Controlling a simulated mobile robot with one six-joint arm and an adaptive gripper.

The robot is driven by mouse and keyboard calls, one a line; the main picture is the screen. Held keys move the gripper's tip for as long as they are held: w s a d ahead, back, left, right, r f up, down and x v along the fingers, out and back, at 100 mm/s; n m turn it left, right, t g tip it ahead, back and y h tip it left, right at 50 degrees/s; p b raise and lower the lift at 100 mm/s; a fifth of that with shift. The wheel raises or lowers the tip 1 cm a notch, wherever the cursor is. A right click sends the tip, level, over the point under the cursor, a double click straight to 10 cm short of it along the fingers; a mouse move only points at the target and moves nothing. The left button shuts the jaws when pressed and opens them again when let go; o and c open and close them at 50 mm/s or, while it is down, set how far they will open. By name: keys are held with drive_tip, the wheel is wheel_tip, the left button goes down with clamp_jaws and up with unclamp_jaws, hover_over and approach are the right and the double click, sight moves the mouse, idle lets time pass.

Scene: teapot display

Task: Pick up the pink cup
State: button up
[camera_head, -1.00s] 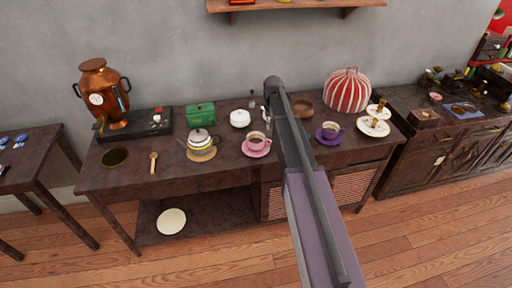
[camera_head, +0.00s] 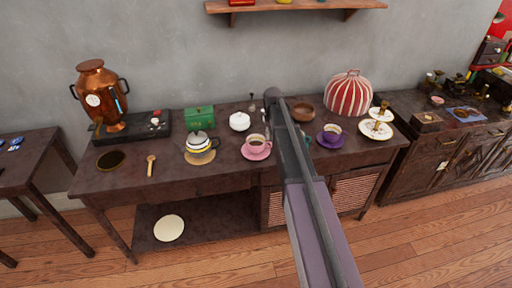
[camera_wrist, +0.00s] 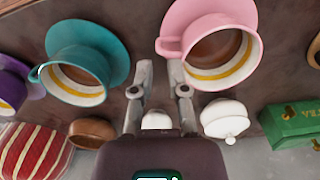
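The pink cup (camera_head: 256,141) stands upright on a pink saucer (camera_head: 256,155) on the dark table, just left of my arm in the head view. In the wrist view the pink cup (camera_wrist: 212,50) is at the upper right, with dark liquid inside and its handle towards the fingers. My gripper (camera_wrist: 160,68) is open and empty. Its right fingertip in that view appears close to the cup's handle; I cannot tell whether they touch. In the head view my arm hides the fingers.
A teal cup (camera_wrist: 80,72) on its saucer is left of my fingers in the wrist view, mostly hidden in the head view. A purple cup (camera_head: 331,135), white sugar bowl (camera_head: 239,121), teapot (camera_head: 200,145) and green box (camera_head: 198,117) stand nearby.

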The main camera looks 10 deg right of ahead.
drive_tip(key=shift+f, duration=0.15)
wheel_tip(320, 180, down, 5)
drive_tip(key=b, duration=0.5)
idle(0.7)
clamp_jaws()
